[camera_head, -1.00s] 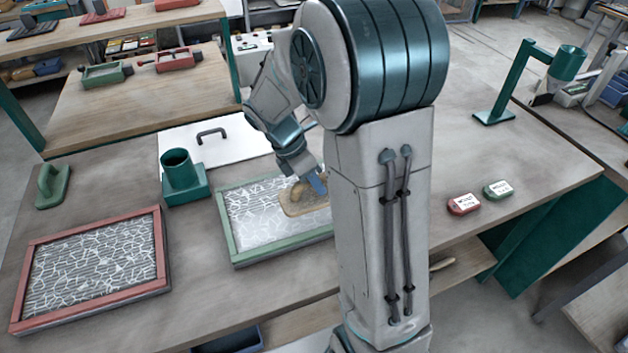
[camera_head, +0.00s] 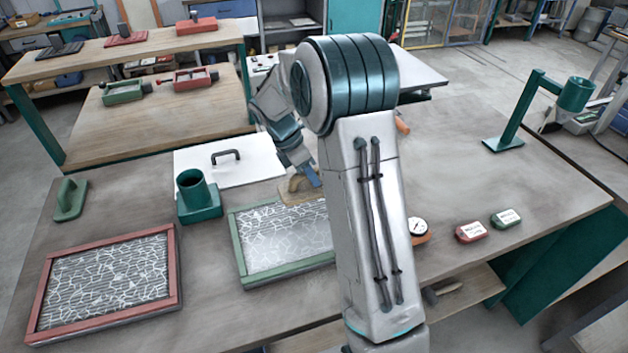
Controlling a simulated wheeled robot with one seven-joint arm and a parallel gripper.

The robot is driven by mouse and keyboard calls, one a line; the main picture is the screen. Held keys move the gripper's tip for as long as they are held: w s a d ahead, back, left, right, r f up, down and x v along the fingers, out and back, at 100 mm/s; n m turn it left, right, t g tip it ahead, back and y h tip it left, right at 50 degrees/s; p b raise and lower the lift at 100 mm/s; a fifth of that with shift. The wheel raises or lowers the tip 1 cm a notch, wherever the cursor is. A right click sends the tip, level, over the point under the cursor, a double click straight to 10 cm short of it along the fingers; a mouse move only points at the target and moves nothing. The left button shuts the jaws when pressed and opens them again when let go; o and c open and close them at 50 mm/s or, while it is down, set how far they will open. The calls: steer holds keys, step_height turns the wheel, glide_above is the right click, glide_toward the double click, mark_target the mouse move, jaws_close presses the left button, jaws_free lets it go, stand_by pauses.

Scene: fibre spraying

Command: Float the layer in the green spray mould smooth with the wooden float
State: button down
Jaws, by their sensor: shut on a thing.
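The green spray mould (camera_head: 241,252) lies on the table left of my arm, its right part hidden behind the arm. Its layer (camera_head: 280,236) shows a web of pale fibres over grey. The wooden float (camera_head: 292,195) is at the mould's far edge, partly hidden by my arm. My gripper (camera_head: 299,185) is shut on the float's handle from above. Whether the float touches the layer cannot be told from here.
A red-framed mould (camera_head: 172,270) lies at left. A green cup on a block (camera_head: 200,205), a green hand tool (camera_head: 70,200) and a white board with a handle (camera_head: 240,170) stand behind. A red tag (camera_head: 471,232), a green tag (camera_head: 505,218) and a dial gauge (camera_head: 417,227) lie at right.

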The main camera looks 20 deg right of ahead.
mark_target(308, 185)
step_height(308, 185, down, 6)
steer(key=b, duration=0.5)
steer(key=shift+r, duration=0.15)
steer(key=shift+f, duration=0.9)
steer(key=shift+f+b, duration=0.2)
steer(key=shift+b, duration=0.1)
